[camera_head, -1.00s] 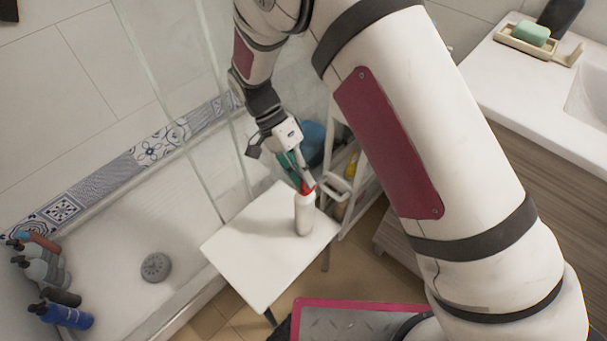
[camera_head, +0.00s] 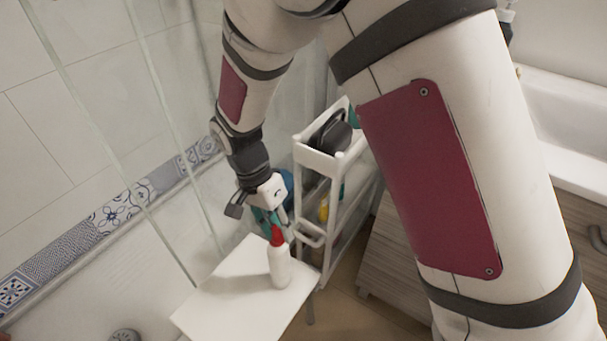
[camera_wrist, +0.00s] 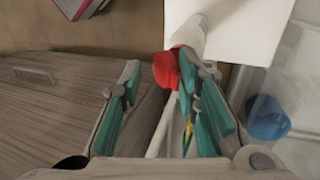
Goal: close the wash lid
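The wash bottle (camera_head: 281,268) is white and stands upright on a small white table (camera_head: 228,312) in the head view. Its red lid (camera_head: 277,236) is on top. In the wrist view the lid (camera_wrist: 166,70) lies between my fingertips, close against the right finger, with the white bottle body (camera_wrist: 190,34) beyond it. Whether the lid is open or shut I cannot tell. My gripper (camera_wrist: 160,68) has teal finger pads and is open, with a wide gap between the left finger and the lid. In the head view my gripper (camera_head: 268,214) is right above the bottle.
A white cart (camera_head: 322,160) with a dark item on top stands right behind the table. A blue object (camera_wrist: 268,118) is at the right in the wrist view. A glass shower panel is at the left and a wood-front cabinet (camera_head: 395,262) at the right.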

